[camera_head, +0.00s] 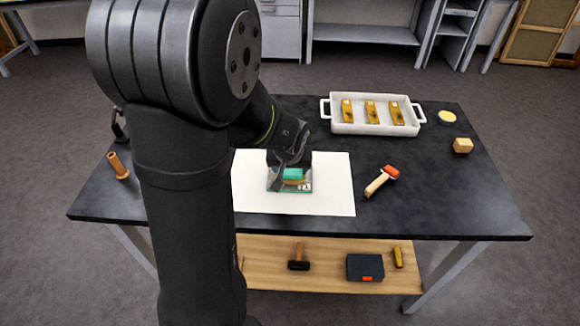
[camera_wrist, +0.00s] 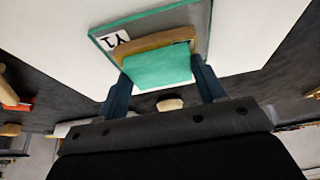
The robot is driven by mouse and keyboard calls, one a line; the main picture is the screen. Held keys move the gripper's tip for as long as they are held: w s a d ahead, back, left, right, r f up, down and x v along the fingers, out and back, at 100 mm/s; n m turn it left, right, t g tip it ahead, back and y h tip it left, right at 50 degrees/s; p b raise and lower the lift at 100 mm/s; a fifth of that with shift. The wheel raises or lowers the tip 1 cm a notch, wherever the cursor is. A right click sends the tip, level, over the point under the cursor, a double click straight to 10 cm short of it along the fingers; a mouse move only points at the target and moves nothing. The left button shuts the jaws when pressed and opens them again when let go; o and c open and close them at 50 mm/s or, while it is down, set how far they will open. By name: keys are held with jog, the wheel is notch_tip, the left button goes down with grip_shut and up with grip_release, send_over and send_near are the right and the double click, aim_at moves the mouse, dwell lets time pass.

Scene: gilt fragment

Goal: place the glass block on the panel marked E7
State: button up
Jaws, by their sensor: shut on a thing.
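The teal glass block (camera_head: 291,174) is between the fingers of my gripper (camera_head: 290,167), which is shut on it. It also shows large between the fingers in the wrist view (camera_wrist: 158,68). A tan piece (camera_wrist: 160,40) shows just beyond and below the block; I cannot tell whether the two touch. Under them is a flat panel (camera_head: 274,189) with a green edge, lying on the white sheet. Its small white label (camera_wrist: 116,40) bears dark characters that I cannot read with certainty. The block and fingers hide part of the panel.
A white tray (camera_head: 375,128) with three golden pieces stands at the back right. A red-and-wood tool (camera_head: 382,181) lies right of the white sheet (camera_head: 333,185). A wooden block (camera_head: 463,146) and a round yellow-topped dish (camera_head: 447,117) are far right. A wooden-handled item (camera_head: 118,166) is left.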

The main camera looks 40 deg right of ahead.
jog(key=o, duration=1.1)
jog(key=shift+f, duration=0.1)
jog(key=shift+c, duration=0.2)
jog(key=shift+r, duration=0.45)
jog(key=v, duration=1.1)
jog(key=shift+s+a+r, duration=0.15)
jog(key=shift+r, duration=0.05)
jog(key=shift+f, duration=0.1)
jog(key=x, duration=1.2)
jog(key=shift+f, duration=0.15)
jog(key=shift+r, duration=0.2)
